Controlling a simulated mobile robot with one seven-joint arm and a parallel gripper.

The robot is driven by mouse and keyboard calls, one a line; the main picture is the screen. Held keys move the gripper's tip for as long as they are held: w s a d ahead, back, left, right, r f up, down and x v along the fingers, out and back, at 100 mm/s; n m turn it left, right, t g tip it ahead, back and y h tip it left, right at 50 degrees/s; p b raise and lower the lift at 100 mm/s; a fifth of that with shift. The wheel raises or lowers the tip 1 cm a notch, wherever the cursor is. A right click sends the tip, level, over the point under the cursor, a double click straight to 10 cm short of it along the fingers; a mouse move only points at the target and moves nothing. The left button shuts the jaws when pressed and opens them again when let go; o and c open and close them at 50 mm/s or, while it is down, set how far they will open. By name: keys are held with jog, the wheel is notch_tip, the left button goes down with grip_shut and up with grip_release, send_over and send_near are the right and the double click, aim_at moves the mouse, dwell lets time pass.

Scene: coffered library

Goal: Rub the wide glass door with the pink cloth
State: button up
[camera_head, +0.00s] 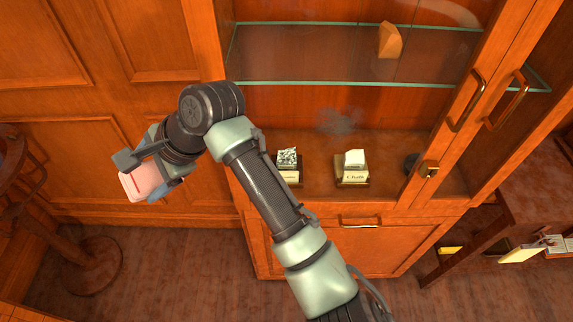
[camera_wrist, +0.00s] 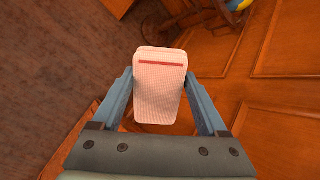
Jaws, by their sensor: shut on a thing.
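The pink cloth (camera_head: 146,184) is a folded pad with a red stripe, and it also shows in the wrist view (camera_wrist: 160,95). My gripper (camera_wrist: 160,80) is shut on it, one finger at each side. In the head view my gripper (camera_head: 140,170) is left of the cabinet, in front of the wood panelling and apart from the glass. The wide glass door (camera_head: 300,110) appears closed across the cabinet front. A grey smudge (camera_head: 338,121) shows at its lower middle, and a fainter pale streak near its upper right. My arm hides part of its lower left.
Labelled specimens, one marked Chalk (camera_head: 353,165), and an orange stone (camera_head: 389,40) stand behind the glass. Brass handles (camera_head: 466,101) and a lock (camera_head: 429,169) project at the right. A desk (camera_head: 520,205) is at right, a round-based wooden stand (camera_head: 90,265) at left.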

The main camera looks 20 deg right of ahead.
jog(key=d+r+m+t, duration=0.1)
jog(key=t, duration=0.1)
jog(key=w+d+r+m+t+p, duration=0.1)
jog(key=m, duration=0.1)
jog(key=d+r+m+t, duration=0.1)
jog(key=d+m+t, duration=0.1)
jog(key=shift+w+r+t, duration=0.1)
jog(key=shift+w+t, duration=0.2)
jog(key=d+m+t+h+p, duration=0.25)
jog(key=d+m+t, duration=0.2)
jog(key=d, duration=0.25)
jog(key=m+t+h+p, duration=0.2)
jog(key=m+t+h, duration=0.2)
jog(key=m+h, duration=0.45)
send_near(304, 129)
jog(key=shift+w+d+n+h+p, duration=0.1)
jog(key=shift+w+n+h+p, duration=0.3)
jog(key=shift+w, duration=0.7)
jog(key=shift+w+d+n+h+p, duration=0.1)
jog(key=shift+w+n+h, duration=0.2)
jog(key=shift+w+h, duration=0.55)
jog(key=shift+w+d+y, duration=0.15)
jog(key=shift+w+y, duration=0.2)
jog(key=shift+w, duration=0.75)
